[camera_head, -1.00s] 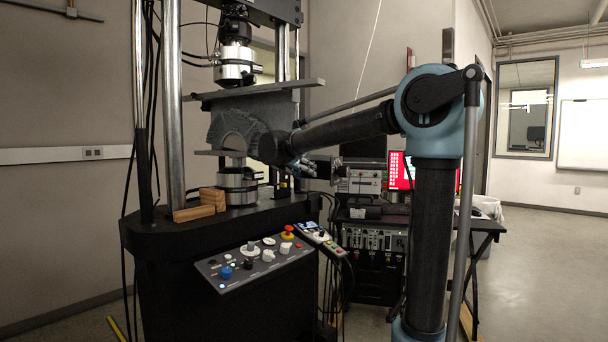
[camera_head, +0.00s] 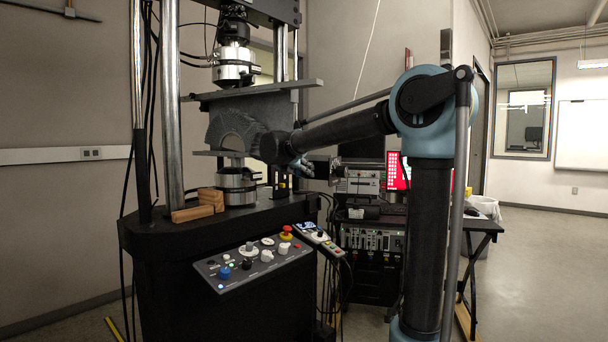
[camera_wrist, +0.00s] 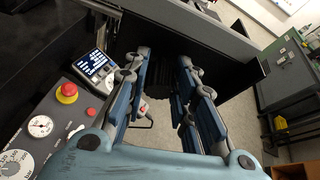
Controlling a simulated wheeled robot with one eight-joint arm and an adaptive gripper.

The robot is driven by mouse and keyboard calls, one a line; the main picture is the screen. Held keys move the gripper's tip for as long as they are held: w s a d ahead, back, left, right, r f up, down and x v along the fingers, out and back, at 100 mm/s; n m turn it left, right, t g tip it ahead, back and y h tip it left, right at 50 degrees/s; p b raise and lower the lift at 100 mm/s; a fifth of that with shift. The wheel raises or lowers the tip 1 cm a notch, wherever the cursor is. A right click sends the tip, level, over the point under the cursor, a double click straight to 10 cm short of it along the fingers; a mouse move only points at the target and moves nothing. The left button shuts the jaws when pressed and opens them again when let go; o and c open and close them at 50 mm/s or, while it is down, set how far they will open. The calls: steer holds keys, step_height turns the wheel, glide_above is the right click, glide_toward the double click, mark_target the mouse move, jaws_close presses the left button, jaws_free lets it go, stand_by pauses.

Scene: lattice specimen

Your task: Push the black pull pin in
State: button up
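I cannot clearly make out a black pull pin in either view. The grey fan-shaped specimen (camera_head: 235,125) sits between the upper plate (camera_head: 255,90) and lower plate of the test machine. My gripper (camera_head: 303,168) is small and partly hidden by my wrist in the head view, at the specimen's right and lower side. In the wrist view my gripper (camera_wrist: 166,55) is open, its two blue fingers apart. A dark ribbed shape (camera_wrist: 183,85) shows between the fingers, below a dark panel (camera_wrist: 200,42); I cannot tell what it is or whether the fingers touch it.
The control panel (camera_head: 252,262) with knobs and a red button (camera_head: 286,232) slopes out at the machine's front. A handheld unit with a screen (camera_wrist: 96,65) lies beside it. Wooden blocks (camera_head: 202,206) sit on the machine's base. An equipment rack (camera_head: 372,250) stands to the right.

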steer(key=o, duration=0.4)
steer(key=shift+w, duration=0.25)
steer(key=shift+s, duration=0.1)
steer(key=v, duration=1.1)
steer(key=shift+s+a, duration=0.2)
steer(key=shift+s, duration=0.1)
steer(key=shift+r, duration=0.15)
